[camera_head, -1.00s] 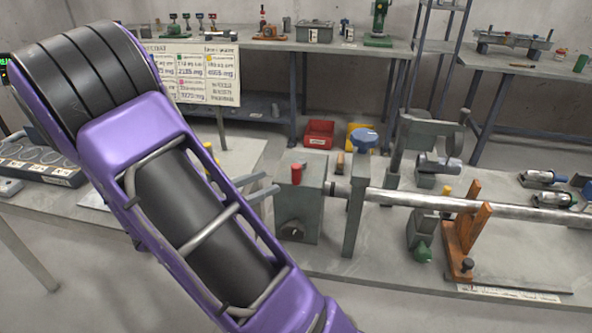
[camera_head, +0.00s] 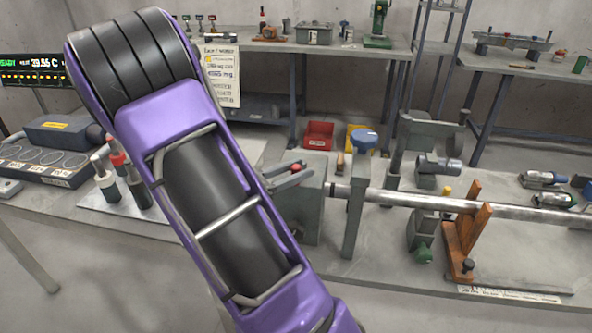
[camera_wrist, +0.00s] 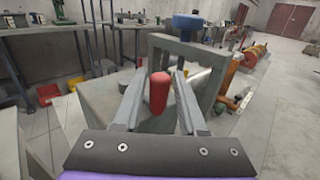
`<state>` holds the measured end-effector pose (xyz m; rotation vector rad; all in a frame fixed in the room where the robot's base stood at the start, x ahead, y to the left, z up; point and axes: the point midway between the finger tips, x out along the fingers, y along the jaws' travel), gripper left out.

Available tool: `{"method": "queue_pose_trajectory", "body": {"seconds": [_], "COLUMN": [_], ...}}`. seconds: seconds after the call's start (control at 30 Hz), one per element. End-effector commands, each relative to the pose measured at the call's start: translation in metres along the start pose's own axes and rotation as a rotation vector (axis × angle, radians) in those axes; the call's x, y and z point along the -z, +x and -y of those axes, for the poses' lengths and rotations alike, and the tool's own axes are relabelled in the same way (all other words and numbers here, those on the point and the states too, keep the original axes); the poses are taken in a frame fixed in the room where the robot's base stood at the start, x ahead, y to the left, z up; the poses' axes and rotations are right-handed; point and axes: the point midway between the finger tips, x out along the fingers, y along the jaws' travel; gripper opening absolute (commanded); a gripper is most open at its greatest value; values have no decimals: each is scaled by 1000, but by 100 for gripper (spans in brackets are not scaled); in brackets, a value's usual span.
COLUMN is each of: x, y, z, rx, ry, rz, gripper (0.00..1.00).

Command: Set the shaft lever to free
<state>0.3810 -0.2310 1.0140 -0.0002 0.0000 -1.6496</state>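A red lever knob (camera_head: 296,167) stands on top of the grey shaft housing (camera_head: 312,210); I take it to be the shaft lever. In the head view its lower part is hidden by my gripper (camera_head: 289,173). In the wrist view the red knob (camera_wrist: 159,92) stands between the two fingers of my gripper (camera_wrist: 159,76), with a visible gap on both sides. The gripper is open and not closed on it. The steel shaft (camera_head: 430,202) runs right from the housing.
An orange wooden bracket (camera_head: 467,235) is farther right. Red (camera_head: 319,134) and yellow bins lie behind.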

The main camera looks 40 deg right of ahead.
Motion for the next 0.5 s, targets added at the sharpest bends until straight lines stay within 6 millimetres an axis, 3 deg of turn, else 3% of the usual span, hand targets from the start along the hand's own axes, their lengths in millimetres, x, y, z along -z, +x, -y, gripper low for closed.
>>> {"method": "queue_pose_trajectory", "body": {"seconds": [0.03,0.2,0.5], "x": [0,0,0], "y": [0,0,0], "z": [0,0,0], "rx": [0,0,0], "ry": [0,0,0], "rz": [0,0,0], "gripper": [30,0,0]}}
